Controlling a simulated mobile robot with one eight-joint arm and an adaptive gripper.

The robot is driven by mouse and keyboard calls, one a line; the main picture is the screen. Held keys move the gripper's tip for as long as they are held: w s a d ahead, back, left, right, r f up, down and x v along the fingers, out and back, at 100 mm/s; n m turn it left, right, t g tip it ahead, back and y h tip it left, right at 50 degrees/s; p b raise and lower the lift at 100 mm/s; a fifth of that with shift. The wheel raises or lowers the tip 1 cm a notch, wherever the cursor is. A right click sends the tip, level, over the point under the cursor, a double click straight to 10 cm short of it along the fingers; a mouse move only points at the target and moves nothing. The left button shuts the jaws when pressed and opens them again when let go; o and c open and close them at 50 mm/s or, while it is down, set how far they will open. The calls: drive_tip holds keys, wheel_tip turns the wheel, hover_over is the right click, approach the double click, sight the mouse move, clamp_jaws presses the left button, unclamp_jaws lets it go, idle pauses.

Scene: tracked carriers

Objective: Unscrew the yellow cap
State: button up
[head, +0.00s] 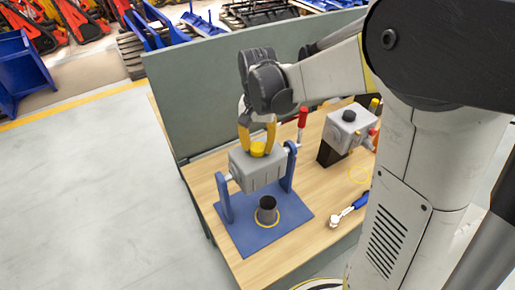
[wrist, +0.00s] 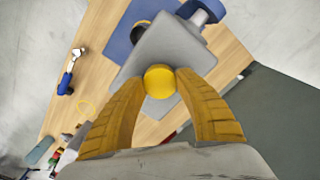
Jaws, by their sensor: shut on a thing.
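The yellow cap (head: 257,149) sits on top of a grey box-shaped housing (head: 250,172), which hangs between two blue uprights on a blue base plate (head: 285,213). My gripper (head: 257,138) points down from above, its yellow fingers shut on the cap. In the wrist view the round cap (wrist: 159,81) lies between the two fingertips (wrist: 160,80). The cap's thread is hidden.
A red-handled lever (head: 302,118) rises beside the right upright. A black cup (head: 267,209) stands on the plate. A blue-handled tool (head: 349,209) and a second grey unit (head: 348,126) are on the wooden bench to the right. A green panel (head: 200,100) stands behind.

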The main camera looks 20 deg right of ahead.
drive_tip(key=n, duration=0.4)
drive_tip(key=shift+n, duration=0.4)
drive_tip(key=n, duration=0.5)
drive_tip(key=n, duration=0.5)
drive_tip(key=shift+b, duration=0.4)
drive_tip(key=n, duration=0.4)
drive_tip(key=shift+n, duration=0.4)
